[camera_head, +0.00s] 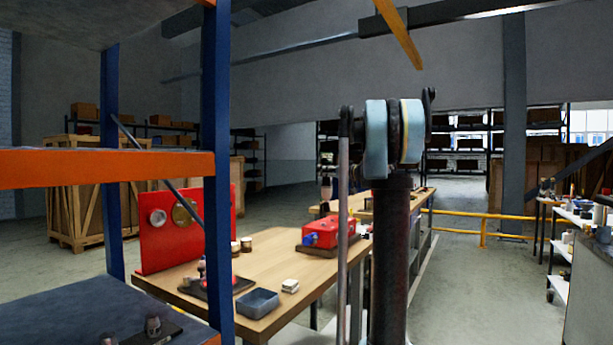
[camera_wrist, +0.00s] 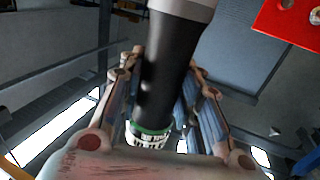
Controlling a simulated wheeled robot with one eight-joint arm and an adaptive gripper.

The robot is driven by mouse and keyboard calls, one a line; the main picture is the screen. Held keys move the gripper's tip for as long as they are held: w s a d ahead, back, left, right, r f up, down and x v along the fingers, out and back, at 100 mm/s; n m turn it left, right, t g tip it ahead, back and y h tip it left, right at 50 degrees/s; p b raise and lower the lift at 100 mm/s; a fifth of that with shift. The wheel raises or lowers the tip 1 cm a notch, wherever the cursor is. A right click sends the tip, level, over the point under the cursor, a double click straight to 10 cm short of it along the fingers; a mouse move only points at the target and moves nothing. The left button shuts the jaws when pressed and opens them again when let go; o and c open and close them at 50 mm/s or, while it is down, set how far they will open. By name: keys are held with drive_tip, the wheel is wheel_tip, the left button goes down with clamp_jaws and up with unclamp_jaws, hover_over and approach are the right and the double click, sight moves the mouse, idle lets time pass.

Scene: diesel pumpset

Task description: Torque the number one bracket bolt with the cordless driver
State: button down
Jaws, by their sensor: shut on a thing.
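In the wrist view my gripper (camera_wrist: 165,75) is shut on a black cylindrical body with a grey upper part, which looks like the cordless driver (camera_wrist: 170,55). A green and white band shows at its lower end. The fingers lie on both sides of it. Its far end runs out of the top of the picture. A red panel (camera_wrist: 285,22) with a round hole and a pale round part shows at the upper right, apart from the driver. In the head view a red upright panel (camera_head: 180,230) with two round fittings stands on the workbench. I cannot make out the number one bracket bolt.
The wooden workbench (camera_head: 270,262) carries a blue-grey tray (camera_head: 258,303), a small white block (camera_head: 290,286) and a red machine (camera_head: 325,232). A blue and orange rack (camera_head: 217,170) stands close at left. The floor at right, before the yellow rail (camera_head: 483,232), is clear.

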sight(327, 185)
drive_tip(key=shift+a, duration=0.8)
drive_tip(key=shift+d+f, duration=0.1)
drive_tip(key=shift+f, duration=2.15)
drive_tip(key=shift+r, duration=0.1)
drive_tip(key=shift+f, duration=0.9)
idle(3.3)
drive_tip(key=shift+r, duration=0.1)
